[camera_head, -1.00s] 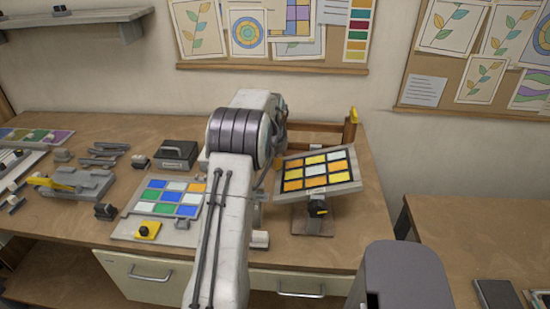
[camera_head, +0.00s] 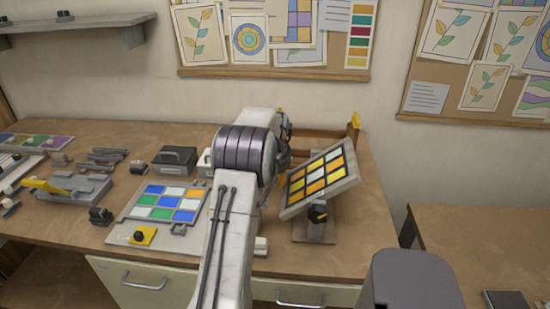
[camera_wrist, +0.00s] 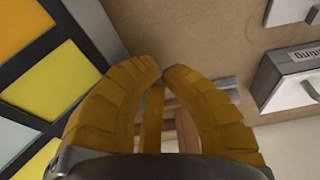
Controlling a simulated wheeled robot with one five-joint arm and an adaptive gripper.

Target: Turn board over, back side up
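The board (camera_head: 350,182) is a grey-framed panel with yellow, orange and white panes, on a stand (camera_head: 316,232) with a black knob (camera_head: 317,212) at the bench's right. Its coloured face shows, and it is steeply tilted, right edge high and left edge low. In the wrist view the board (camera_wrist: 75,18) fills the left side, beside my gripper. My gripper (camera_wrist: 163,72) has its yellow fingertips together, with no object visible between them. In the head view the fingers are hidden behind my arm, left of the board.
A flat panel with blue, green, white and orange panes (camera_head: 172,203) lies left of my arm. A dark case (camera_head: 178,160) and several small tools stand behind and left. A wooden rack (camera_head: 352,140) is behind the board. The bench's right edge is close to the stand.

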